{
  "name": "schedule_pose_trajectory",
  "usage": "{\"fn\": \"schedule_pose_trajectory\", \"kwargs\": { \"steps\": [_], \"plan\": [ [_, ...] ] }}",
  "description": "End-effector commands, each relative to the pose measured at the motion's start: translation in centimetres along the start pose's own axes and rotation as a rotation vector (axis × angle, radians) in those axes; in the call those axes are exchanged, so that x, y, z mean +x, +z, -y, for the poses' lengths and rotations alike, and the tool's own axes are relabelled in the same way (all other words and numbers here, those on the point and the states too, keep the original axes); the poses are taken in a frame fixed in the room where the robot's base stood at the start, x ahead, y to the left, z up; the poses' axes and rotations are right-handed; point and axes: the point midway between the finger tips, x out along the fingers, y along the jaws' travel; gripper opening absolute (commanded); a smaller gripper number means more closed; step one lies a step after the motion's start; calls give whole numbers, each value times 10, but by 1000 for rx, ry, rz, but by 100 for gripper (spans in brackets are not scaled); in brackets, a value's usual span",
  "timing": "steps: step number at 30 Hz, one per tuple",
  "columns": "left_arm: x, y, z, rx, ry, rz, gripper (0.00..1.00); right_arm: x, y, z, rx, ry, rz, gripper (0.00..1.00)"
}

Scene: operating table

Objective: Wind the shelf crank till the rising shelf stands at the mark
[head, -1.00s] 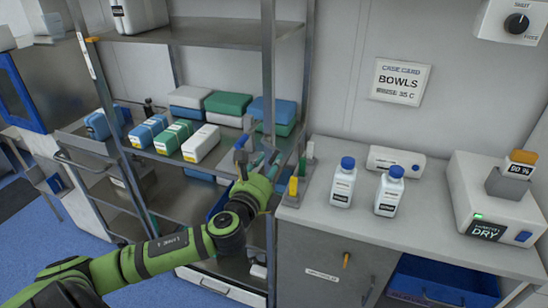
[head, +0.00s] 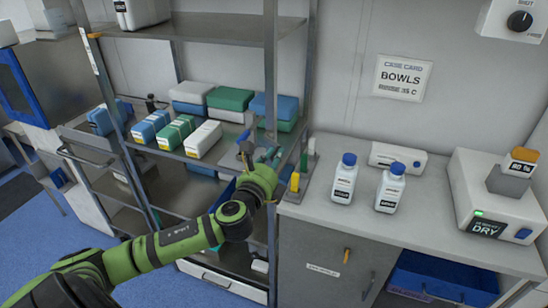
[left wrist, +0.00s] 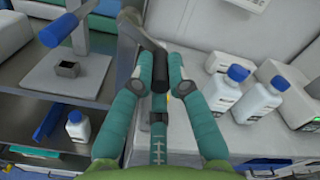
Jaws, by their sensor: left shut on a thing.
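My left gripper (head: 268,154) is at the right front post of the metal rack. In the left wrist view its teal fingers (left wrist: 160,72) are closed around a black grip (left wrist: 160,76). The grip is on a grey crank arm (left wrist: 143,27). The crank is mostly hidden in the head view. The rack has an upper steel shelf (head: 215,34) and a middle shelf (head: 215,164) with boxes. An orange tab (head: 92,37) sits at the upper shelf's left front corner, above a pale marked strip (head: 85,58) on the post. My right gripper is out of view.
A counter (head: 410,232) right of the rack holds two blue-capped bottles (head: 344,178) (head: 391,187) and a white DRY unit (head: 490,200). A yellow-handled item (head: 295,182) stands close to my gripper. A blue-handled fixture (left wrist: 62,28) stands on the shelf left of my fingers.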

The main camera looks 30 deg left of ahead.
Motion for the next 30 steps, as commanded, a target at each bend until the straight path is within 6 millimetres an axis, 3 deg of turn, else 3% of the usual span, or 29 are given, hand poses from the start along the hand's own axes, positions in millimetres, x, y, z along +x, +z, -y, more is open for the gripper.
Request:
{"fn": "schedule_pose_trajectory", "kwargs": {
  "steps": [11, 30],
  "plan": [
    [0, 6, 10, -229, 0, 2, 0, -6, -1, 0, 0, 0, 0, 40],
    [0, 27, 28, -835, -2, 5, 0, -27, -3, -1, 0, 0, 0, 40]
  ]
}}
